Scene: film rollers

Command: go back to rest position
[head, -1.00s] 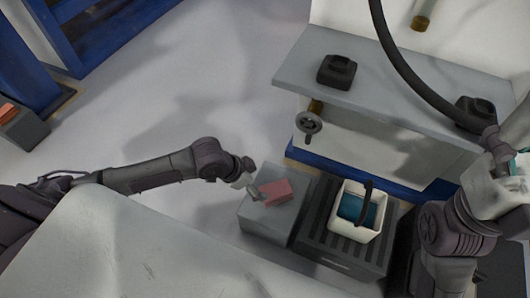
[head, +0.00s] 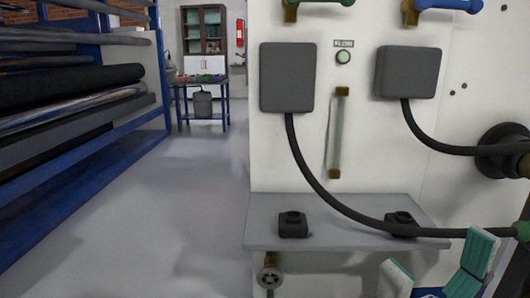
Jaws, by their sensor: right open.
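My right gripper (head: 438,266) shows at the lower right edge of the head view, in front of the grey shelf (head: 340,212) of the white machine. Its two fingers with teal pads are spread apart, with nothing between them. Most of my right arm is out of the frame. My left gripper and arm are not in view.
The white machine panel (head: 375,140) fills the right side, with dark boxes, a thick black hose (head: 312,172) and a green button (head: 343,57). A blue rack (head: 100,145) of rolls stands at left. Clear floor (head: 190,205) runs between them to a blue table (head: 203,99).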

